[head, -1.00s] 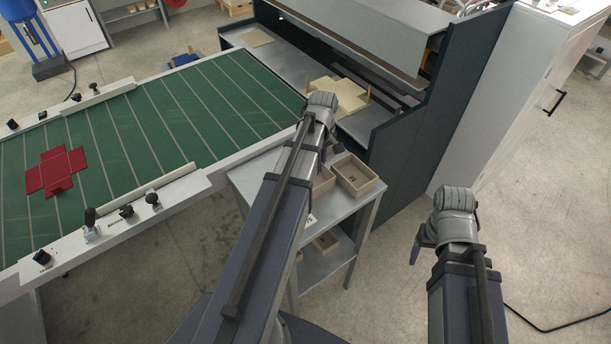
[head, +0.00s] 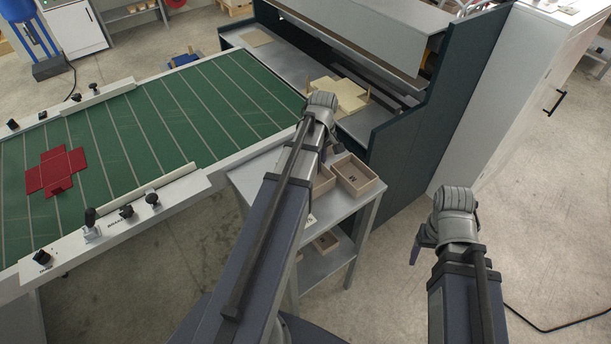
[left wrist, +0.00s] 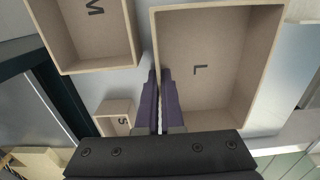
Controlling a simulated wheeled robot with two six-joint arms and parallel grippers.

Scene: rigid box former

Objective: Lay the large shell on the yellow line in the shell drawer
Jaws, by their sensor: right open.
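The large shell is a tan open tray marked L (left wrist: 205,80) in the left wrist view, on a grey surface. My left gripper (left wrist: 161,85) has its two purple fingers close together, one on each side of the shell's left wall, with a thin light strip between them. In the head view its fingers are mostly hidden behind my arm, and the large shell cannot be made out clearly. My right gripper (head: 416,254) hangs empty and open over the floor at the right. I cannot make out a shell drawer or a yellow line.
Trays marked M (left wrist: 85,30) and S (left wrist: 115,118) sit close left of the large shell. A grey cart (head: 345,222) carries trays on two levels. A green belt (head: 130,130) with a red blank (head: 57,170) is at the left. A dark machine (head: 405,160) stands behind the cart.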

